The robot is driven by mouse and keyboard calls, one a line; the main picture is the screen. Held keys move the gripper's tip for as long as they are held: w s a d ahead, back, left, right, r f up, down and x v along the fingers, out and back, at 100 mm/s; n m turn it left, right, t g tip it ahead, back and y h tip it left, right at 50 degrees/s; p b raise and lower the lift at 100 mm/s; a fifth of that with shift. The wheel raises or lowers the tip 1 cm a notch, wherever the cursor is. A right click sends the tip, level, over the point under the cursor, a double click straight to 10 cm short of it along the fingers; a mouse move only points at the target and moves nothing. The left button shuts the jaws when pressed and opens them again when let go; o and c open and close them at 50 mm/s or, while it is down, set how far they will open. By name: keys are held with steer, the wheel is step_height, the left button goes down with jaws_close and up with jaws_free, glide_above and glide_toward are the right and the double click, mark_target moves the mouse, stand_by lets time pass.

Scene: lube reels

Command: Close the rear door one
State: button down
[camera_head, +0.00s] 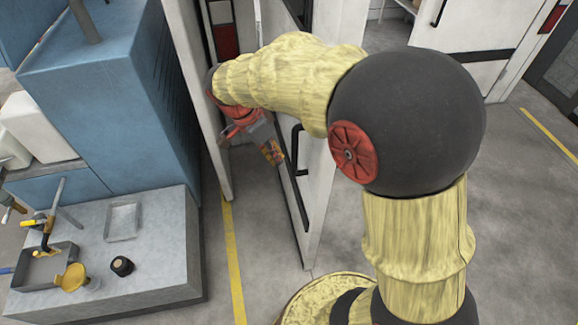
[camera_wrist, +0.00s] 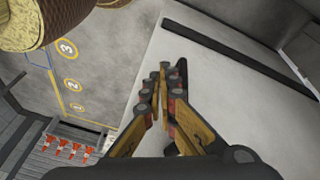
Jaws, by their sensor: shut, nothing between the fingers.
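A white door (camera_head: 322,180) stands ajar in the middle of the head view, seen nearly edge-on, with a black handle (camera_head: 297,150) and a dark strip along its face. I cannot tell from any label whether it is rear door one. My gripper (camera_head: 273,155) is shut and empty, on the left side of this door near the handle. In the wrist view my gripper (camera_wrist: 160,78) points along a broad white panel (camera_wrist: 240,105) with a long black bar (camera_wrist: 235,55). Whether the fingertips touch the panel is unclear. My arm hides the door's upper part.
A blue cabinet (camera_head: 110,90) and a grey bench (camera_head: 165,250) with tools stand at left. Another white door (camera_head: 490,30) with a black bar is at back right. Grey floor with a yellow line (camera_head: 233,265) lies between. Orange cones (camera_wrist: 65,150) show in the wrist view.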

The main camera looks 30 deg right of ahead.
steer(key=s+d+f+m+b, duration=0.2)
steer(key=d+f+m+b, duration=0.2)
steer(key=d+f, duration=0.4)
steer(key=shift+s+f+m, duration=0.15)
steer(key=shift+m, duration=0.25)
stand_by(0.5)
